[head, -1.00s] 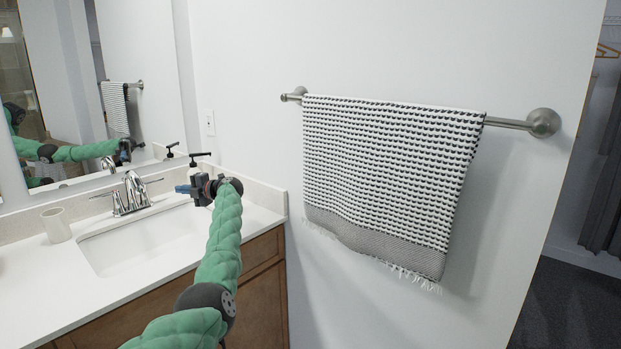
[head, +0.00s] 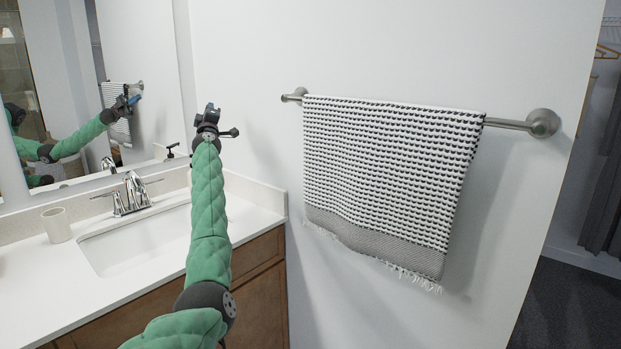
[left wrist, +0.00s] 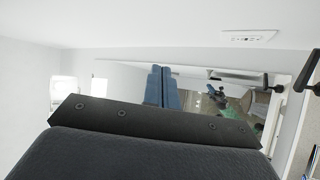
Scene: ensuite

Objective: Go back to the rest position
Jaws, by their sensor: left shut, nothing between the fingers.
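My left gripper (head: 210,109) is at the end of the green arm, raised above the back right corner of the vanity counter, in front of the white wall. It points upward and is empty. In the left wrist view its blue fingers (left wrist: 162,86) lie side by side, shut with nothing between them. The arm stretches forward from the bottom of the head view. My right gripper does not show clearly in any view.
The white counter (head: 30,275) holds a sink (head: 135,243), a chrome faucet (head: 133,190) and a cup (head: 56,225). A mirror (head: 140,60) stands behind. A patterned towel (head: 385,170) hangs on a rail (head: 508,123) to the right of the arm.

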